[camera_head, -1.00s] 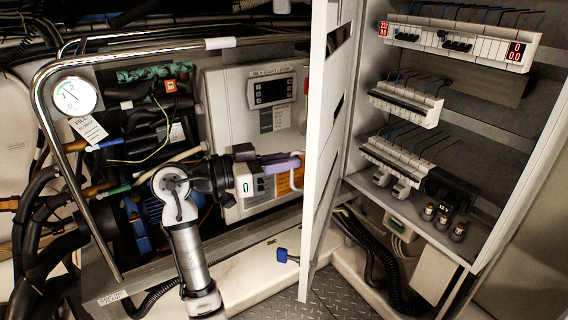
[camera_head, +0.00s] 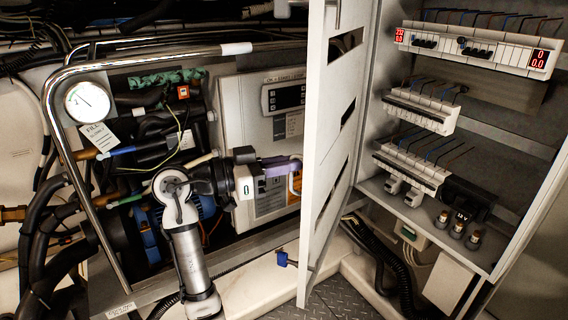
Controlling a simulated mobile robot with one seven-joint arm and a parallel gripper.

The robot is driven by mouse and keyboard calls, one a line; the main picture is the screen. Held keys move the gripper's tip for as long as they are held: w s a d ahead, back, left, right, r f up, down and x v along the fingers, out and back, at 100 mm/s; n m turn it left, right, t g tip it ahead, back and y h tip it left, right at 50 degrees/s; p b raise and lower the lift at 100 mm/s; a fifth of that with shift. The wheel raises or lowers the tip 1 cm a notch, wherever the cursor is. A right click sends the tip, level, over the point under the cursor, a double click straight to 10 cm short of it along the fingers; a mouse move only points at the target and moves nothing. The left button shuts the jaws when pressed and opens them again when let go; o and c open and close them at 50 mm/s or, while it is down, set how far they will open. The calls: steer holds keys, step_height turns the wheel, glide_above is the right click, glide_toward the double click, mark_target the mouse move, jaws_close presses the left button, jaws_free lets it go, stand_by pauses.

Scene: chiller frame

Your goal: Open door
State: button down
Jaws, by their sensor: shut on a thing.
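The white cabinet door (camera_head: 331,130) stands open, swung out to the left of the electrical cabinet (camera_head: 440,215), with slots along its face. An orange handle (camera_head: 295,183) shows at its left side. My gripper (camera_head: 288,168) has purple fingers that reach to this handle and are shut on it. The fingertips are partly hidden at the door's edge. My arm comes up from the bottom of the view, left of the door. A blue key-like piece (camera_head: 283,259) sticks out at the door's lower left.
Inside the cabinet are rows of breakers (camera_head: 478,48) and several round terminals (camera_head: 457,229). Left of the door are a control box (camera_head: 240,110), a bent metal rail (camera_head: 150,58), a gauge (camera_head: 88,103) and pipes. Checkered floor (camera_head: 335,300) shows below the door.

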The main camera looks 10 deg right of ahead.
steer(key=shift+w+d, duration=0.2)
steer(key=shift+d, duration=0.05)
steer(key=c, duration=1.6)
jaws_free()
steer(key=shift+w+d+f, duration=0.15)
steer(key=shift+d, duration=0.1)
steer(key=shift+o, duration=0.2)
steer(key=s+a+b, duration=0.2)
steer(key=a, duration=1.2)
